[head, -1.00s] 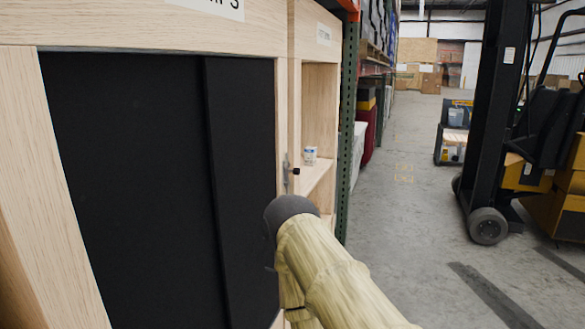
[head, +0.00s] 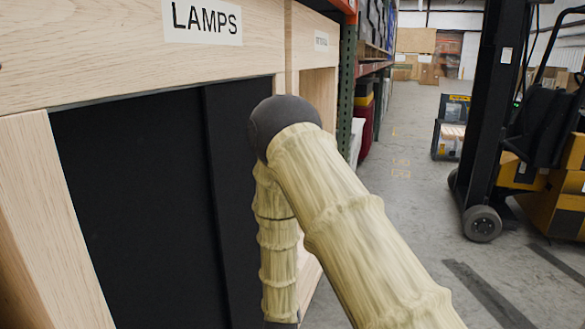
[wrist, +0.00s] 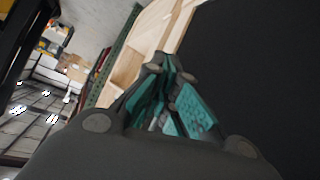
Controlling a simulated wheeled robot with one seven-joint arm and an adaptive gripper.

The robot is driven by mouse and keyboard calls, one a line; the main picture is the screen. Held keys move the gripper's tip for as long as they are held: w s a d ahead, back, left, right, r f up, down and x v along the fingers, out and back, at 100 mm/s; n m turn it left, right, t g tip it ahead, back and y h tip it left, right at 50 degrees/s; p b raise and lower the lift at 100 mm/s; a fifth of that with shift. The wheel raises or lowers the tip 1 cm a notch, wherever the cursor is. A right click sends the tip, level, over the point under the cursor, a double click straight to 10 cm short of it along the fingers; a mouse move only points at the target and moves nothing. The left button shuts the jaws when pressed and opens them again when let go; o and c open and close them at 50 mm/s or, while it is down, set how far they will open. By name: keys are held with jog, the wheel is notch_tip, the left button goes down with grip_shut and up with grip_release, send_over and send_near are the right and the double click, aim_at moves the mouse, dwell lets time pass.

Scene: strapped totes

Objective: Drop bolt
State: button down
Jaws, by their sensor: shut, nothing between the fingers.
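My gripper (wrist: 166,70) shows in the wrist view with its teal-padded fingers drawn together and nothing held. It is beside the black panel and near the pale wood frame; I cannot tell whether it touches either. In the head view my arm covers the cabinet's middle upright, and the gripper itself does not show. The bolt is hidden behind my arm there, and I cannot make it out in the wrist view. The black panel (head: 130,210) fills the cabinet opening under the LAMPS label (head: 205,22).
An open wooden compartment (head: 318,85) adjoins on the right, also seen in the wrist view (wrist: 128,65). A green rack post (head: 347,75) stands beyond it. A forklift (head: 490,130) stands at the right. The concrete aisle (head: 405,200) between is clear.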

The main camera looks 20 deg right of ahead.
jog(key=w+d+r+m+t+h+p, duration=0.1)
jog(key=w+r, duration=0.4)
jog(key=r, duration=0.7)
jog(key=w+d+r+m+t+h+p, duration=0.1)
jog(key=w+r, duration=0.4)
jog(key=r, duration=0.8)
jog(key=w+d+r+m+h+p, duration=0.2)
jog(key=w+r+m+h+p, duration=0.1)
jog(key=r, duration=0.9)
jog(key=w+h, duration=0.1)
jog(key=w, duration=0.1)
jog(key=shift+w+d+r+m+t+h, duration=0.25)
jog(key=shift+w+m+t+h, duration=0.05)
jog(key=shift+w+t+h, duration=0.1)
jog(key=shift+w+d, duration=0.1)
jog(key=w+d+f+p, duration=0.4)
jog(key=w+d+p, duration=0.3)
jog(key=shift+w+d+f, duration=0.2)
jog(key=shift+d+f, duration=0.05)
